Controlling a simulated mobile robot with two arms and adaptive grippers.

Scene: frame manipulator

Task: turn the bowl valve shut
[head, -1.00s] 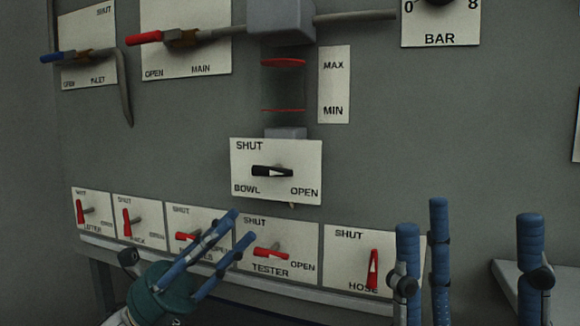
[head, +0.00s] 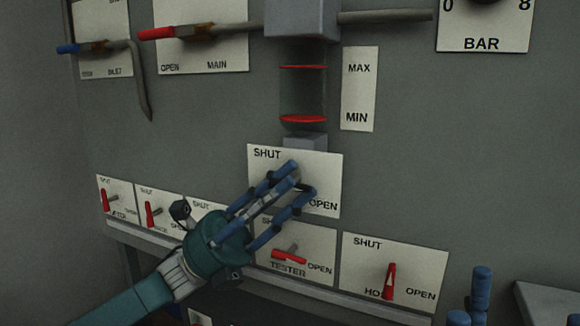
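The bowl valve's white plate (head: 322,170) is at the centre, with SHUT at its upper left and OPEN at its lower right. My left gripper (head: 299,180) reaches over the plate from the lower left, its blue fingers spread apart at the valve's black handle. The fingers hide most of the handle and the BOWL label, so I cannot tell its present angle or whether the fingers touch it. My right gripper (head: 470,300) shows only as blue finger parts at the bottom right edge, and its opening cannot be judged.
A sight tube (head: 302,95) rises above the bowl plate. The red main lever (head: 157,34) is at upper left. A grey ledge (head: 552,302) is at lower right.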

